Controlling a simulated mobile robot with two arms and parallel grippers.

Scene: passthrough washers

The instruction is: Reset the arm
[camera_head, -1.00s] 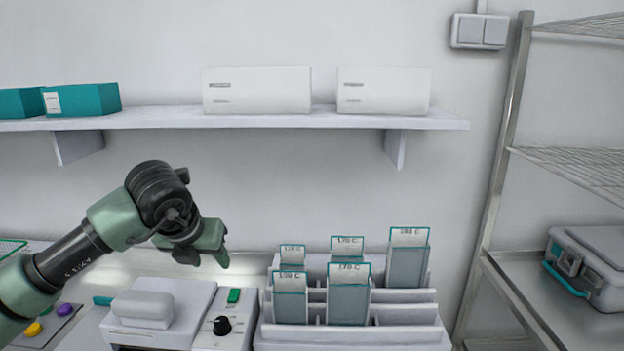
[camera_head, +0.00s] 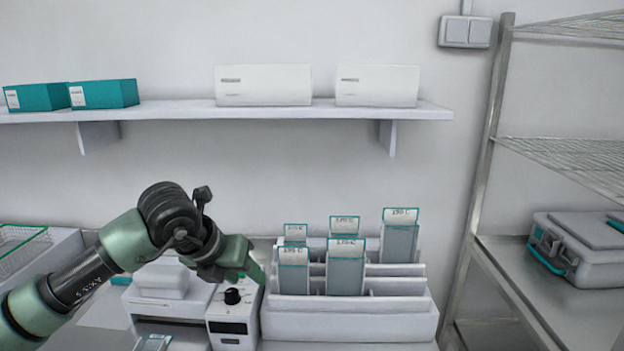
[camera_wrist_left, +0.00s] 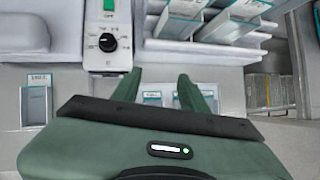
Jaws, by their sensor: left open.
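My left gripper (camera_head: 250,270) hangs above the bench, just left of the pouch rack, near the control box. In the left wrist view its two green fingers (camera_wrist_left: 158,92) are apart with nothing held between them. Small labelled pouches lie on the surface below, partly hidden by the fingers. My right gripper is in neither view.
The white rack (camera_head: 350,318) holds several labelled pouches (camera_head: 346,268). A control box with a black knob (camera_head: 232,296) and a white sealing device (camera_head: 160,282) stand left of it. A shelf (camera_head: 300,112) with boxes runs above; a metal rack with a grey case (camera_head: 590,262) is at right.

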